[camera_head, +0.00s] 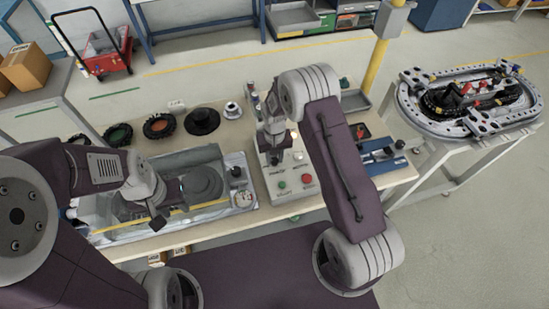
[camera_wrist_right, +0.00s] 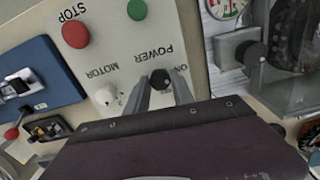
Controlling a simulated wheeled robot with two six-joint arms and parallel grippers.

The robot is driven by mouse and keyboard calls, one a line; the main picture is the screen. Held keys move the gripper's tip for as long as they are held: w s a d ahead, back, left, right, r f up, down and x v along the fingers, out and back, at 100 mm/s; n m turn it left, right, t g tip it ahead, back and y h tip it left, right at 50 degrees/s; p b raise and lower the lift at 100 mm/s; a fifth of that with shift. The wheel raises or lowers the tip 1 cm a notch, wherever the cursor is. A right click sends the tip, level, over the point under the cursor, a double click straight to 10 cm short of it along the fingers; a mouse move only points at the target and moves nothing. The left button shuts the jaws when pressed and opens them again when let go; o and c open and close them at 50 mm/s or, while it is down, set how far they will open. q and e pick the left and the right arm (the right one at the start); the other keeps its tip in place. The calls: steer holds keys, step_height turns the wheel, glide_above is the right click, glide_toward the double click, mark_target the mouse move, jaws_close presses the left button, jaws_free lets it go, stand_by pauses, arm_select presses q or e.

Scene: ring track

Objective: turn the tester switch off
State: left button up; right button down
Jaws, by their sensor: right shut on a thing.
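The tester (camera_head: 284,190) is a pale box on the workbench with a green and a red button on its front. In the right wrist view its panel (camera_wrist_right: 115,60) appears upside down, with the words POWER, MOTOR and STOP. The black power switch knob (camera_wrist_right: 160,79) sits beside the ON mark; its exact pointing direction is unclear. My right gripper (camera_wrist_right: 162,88) is shut on this knob, one finger on each side. In the head view my right gripper (camera_head: 275,152) is over the tester, partly hidden by my arm. My left gripper (camera_head: 156,222) hangs over the grey tray; its jaws are unclear.
The white motor knob (camera_wrist_right: 105,96), red stop button (camera_wrist_right: 75,34) and green button (camera_wrist_right: 137,10) are close by. A blue fixture (camera_head: 382,158) stands right of the tester. A ring track (camera_head: 470,98) is on a separate table.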

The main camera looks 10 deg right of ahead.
steer(key=m, duration=0.4)
steer(key=shift+m, duration=0.3)
steer(key=m, duration=0.3)
steer(key=shift+m+b, duration=0.3)
steer(key=shift+b, duration=0.1)
steer(key=m, duration=0.3)
steer(key=shift+m, duration=2)
steer(key=c, duration=1.1)
jaws_free()
steer(key=shift+r, duration=0.1)
